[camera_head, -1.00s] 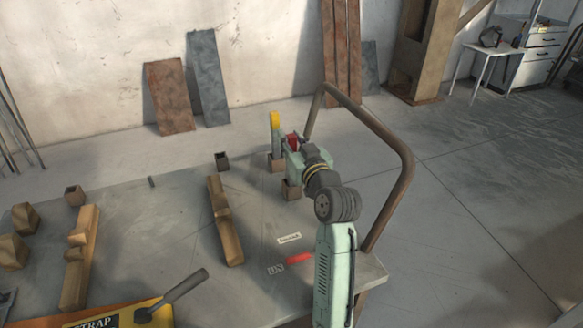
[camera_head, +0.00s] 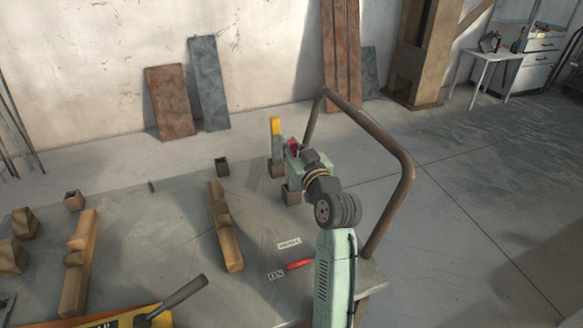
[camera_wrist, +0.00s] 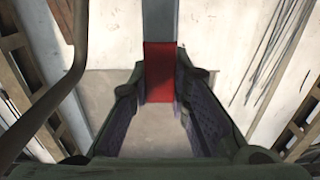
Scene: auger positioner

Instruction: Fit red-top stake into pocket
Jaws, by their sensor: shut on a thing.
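The red-top stake shows in the wrist view as a red end (camera_wrist: 160,72) with a grey shaft (camera_wrist: 160,20) running up the picture. My gripper (camera_wrist: 163,85) is shut on it, one finger on each side of the red part. In the head view the red top (camera_head: 293,146) shows at my gripper (camera_head: 296,156), above the right side of the table. A brown square pocket (camera_head: 291,195) stands just below my gripper. My gripper hides the stake's lower end, so I cannot tell whether it is in the pocket.
A yellow-top stake (camera_head: 275,127) stands upright in a pocket (camera_head: 277,170) beside my gripper. A bent metal tube (camera_head: 375,130) rises close on the right.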

